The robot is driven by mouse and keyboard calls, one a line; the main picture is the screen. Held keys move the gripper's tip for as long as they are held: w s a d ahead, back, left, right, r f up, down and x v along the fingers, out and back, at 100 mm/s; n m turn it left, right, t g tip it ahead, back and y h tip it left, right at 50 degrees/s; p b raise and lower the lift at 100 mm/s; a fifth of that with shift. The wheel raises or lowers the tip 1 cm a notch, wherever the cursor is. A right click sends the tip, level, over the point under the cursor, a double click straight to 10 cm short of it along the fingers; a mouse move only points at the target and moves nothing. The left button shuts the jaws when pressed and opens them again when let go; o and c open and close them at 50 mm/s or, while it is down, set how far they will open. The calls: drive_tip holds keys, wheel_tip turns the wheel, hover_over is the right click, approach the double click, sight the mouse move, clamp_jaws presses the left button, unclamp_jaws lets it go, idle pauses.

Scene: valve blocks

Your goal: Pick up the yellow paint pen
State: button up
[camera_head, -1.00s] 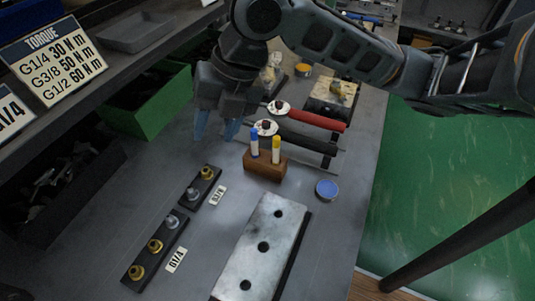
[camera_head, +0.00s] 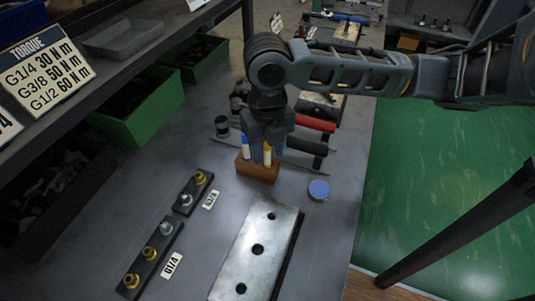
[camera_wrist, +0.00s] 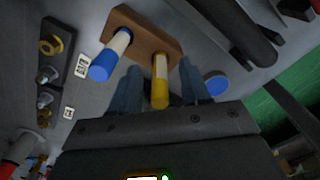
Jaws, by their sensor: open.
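The yellow paint pen (camera_head: 267,155) stands upright in a brown wooden block (camera_head: 257,171), with a blue and white pen (camera_head: 245,147) to its left. In the wrist view the yellow pen (camera_wrist: 160,82) lies between the two blue fingers of my gripper (camera_wrist: 158,85), with a visible gap on each side. The blue-capped pen (camera_wrist: 110,53) is outside the left finger. In the head view my gripper (camera_head: 264,150) is over the block from behind and partly hides the pens. The fingers are open and hold nothing.
A blue round tin (camera_head: 319,190) sits right of the block. A metal plate with holes (camera_head: 257,250) lies in front. Strips with fittings (camera_head: 152,257) lie at left. Red- and black-handled tools (camera_head: 314,123) lie behind. Bare table lies between.

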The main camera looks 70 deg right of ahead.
drive_tip(key=shift+f, duration=0.3)
drive_tip(key=shift+c, duration=0.4)
clamp_jaws()
